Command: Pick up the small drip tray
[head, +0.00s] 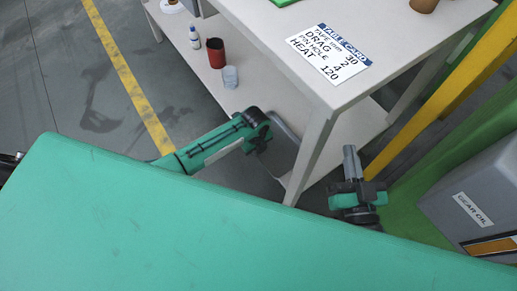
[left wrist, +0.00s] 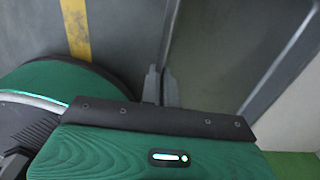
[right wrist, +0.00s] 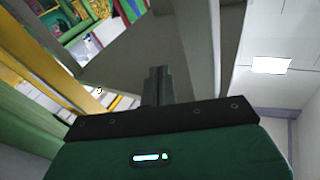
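The small drip tray (left wrist: 225,50) is a dark grey shallow piece with a lighter raised rim. It fills the middle and right of the left wrist view. In the head view its grey rounded edge (head: 287,128) shows beside the table's lower shelf; most of it is hard to make out. My left gripper (head: 264,143) is at that edge. In the left wrist view its fingers (left wrist: 161,86) are shut on the tray's thin near wall. My right gripper (head: 350,158) is shut and empty, pointing up right of the table leg; its fingers (right wrist: 157,86) are together.
A white table (head: 290,70) carries a table card (head: 328,53). Its lower shelf (head: 190,50) holds a red cup (head: 216,54), a clear cup (head: 230,77) and a small bottle (head: 194,38). A yellow post (head: 440,95) and a gear oil container (head: 475,200) stand at right.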

